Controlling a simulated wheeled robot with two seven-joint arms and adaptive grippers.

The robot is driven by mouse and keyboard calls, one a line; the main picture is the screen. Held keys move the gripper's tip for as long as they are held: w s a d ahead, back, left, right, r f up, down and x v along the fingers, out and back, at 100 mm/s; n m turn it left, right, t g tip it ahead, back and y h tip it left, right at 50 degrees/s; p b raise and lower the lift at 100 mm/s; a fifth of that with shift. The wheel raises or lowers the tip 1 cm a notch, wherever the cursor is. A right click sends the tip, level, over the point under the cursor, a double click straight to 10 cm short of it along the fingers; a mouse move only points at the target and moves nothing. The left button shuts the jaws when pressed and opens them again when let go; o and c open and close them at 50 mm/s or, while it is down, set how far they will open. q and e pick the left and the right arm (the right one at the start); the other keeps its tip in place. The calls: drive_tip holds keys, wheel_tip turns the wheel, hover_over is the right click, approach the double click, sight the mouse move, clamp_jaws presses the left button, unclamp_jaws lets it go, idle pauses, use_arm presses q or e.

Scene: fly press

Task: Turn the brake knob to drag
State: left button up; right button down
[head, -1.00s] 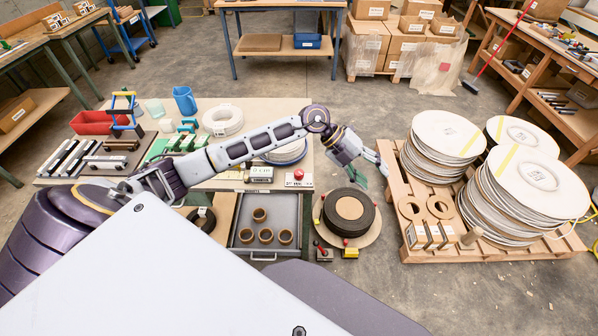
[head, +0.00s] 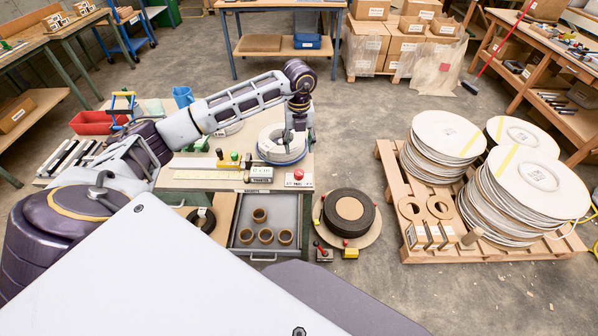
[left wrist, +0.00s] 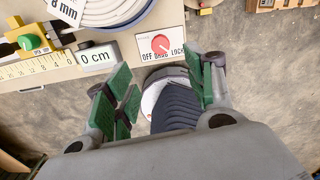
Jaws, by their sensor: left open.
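The brake knob (head: 298,174) is a small red knob on a white plate at the right front corner of the bench. It also shows in the left wrist view (left wrist: 160,44), above a label reading OFF, DRAG, LOCK. Which word it points to is too small to tell. My left gripper (head: 289,136) points down over the coil, behind the knob in the head view. In the left wrist view its green-padded fingers (left wrist: 165,92) are spread apart, and the knob is above the gap between them, untouched. My right gripper is not in view.
A pale coil (head: 282,152) lies behind the knob, and a display box (head: 261,170) stands to its left. A scale with a green knob (left wrist: 28,42) is farther left. An open drawer (head: 281,215) with brown rings is below. A dark reel (head: 347,207) lies on the floor.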

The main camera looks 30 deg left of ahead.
sight(299, 172)
use_arm(q)
drive_tip(key=shift+f, duration=0.15)
drive_tip(key=shift+f+p, duration=0.5)
drive_tip(key=shift+f, duration=6.25)
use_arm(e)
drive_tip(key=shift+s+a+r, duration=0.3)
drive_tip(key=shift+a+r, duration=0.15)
use_arm(q)
drive_tip(key=c, duration=1)
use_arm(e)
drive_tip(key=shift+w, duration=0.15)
